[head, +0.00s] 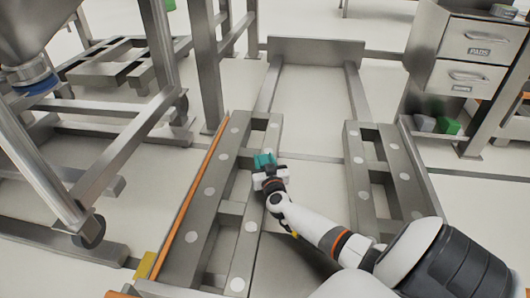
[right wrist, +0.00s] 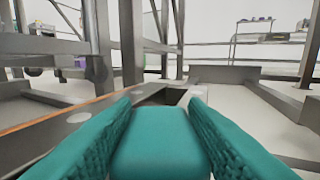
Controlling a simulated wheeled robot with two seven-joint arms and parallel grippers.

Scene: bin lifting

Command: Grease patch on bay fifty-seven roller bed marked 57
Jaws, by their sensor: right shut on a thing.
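My right gripper (head: 266,168) is shut on a teal pad (head: 264,160) at the inner side of the left rail of the roller bed (head: 208,190). The pad fills the lower middle of the right wrist view (right wrist: 160,145), with teal textured sides flanking it. The bed is grey metal with pale round spots and open slots. I cannot tell whether the pad touches the metal. I see no clear grease patch and no readable 57. My left gripper is not in view.
A second slotted rail (head: 385,170) lies to the right, with pale floor between. A drawer cabinet (head: 465,50) labelled PADS stands at the back right, above a green block (head: 447,126). A metal stand with a hopper (head: 40,30) is at left. An orange strip (head: 195,200) edges the left rail.

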